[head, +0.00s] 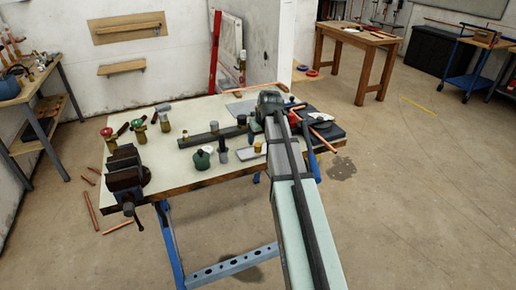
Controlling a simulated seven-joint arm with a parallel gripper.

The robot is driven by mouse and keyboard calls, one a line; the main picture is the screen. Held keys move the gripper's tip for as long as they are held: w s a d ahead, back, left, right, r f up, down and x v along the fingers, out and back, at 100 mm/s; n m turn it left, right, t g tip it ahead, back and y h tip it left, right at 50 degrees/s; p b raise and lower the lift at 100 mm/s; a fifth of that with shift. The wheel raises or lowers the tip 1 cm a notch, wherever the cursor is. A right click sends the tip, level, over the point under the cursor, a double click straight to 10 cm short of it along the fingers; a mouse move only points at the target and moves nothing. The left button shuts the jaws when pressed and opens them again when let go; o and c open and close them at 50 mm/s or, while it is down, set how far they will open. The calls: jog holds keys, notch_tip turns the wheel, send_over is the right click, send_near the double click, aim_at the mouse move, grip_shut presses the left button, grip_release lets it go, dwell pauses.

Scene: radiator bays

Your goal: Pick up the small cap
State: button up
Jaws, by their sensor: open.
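I cannot tell for sure which thing is the small cap. A small brass-coloured piece (259,147) stands on the workbench beside my arm, and other small brass pieces (185,134) stand further left. My arm reaches from the bottom of the picture over the right part of the workbench (178,169). Its far end covers part of the bench top. The fingers of my gripper are hidden behind the arm or too small to make out. I see nothing held.
A dark vise (124,176) is on the bench's left edge. Valves with red and green heads (108,135) stand behind it. A dark green bottle (202,160) and a long dark bar (210,136) lie mid-bench. A copper pipe (322,141) sticks out right.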

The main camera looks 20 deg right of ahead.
aim_at(258, 145)
jog(key=shift+x, duration=2.25)
jog(key=shift+s+d, duration=0.1)
jog(key=shift+c, duration=0.2)
jog(key=c, duration=1.1)
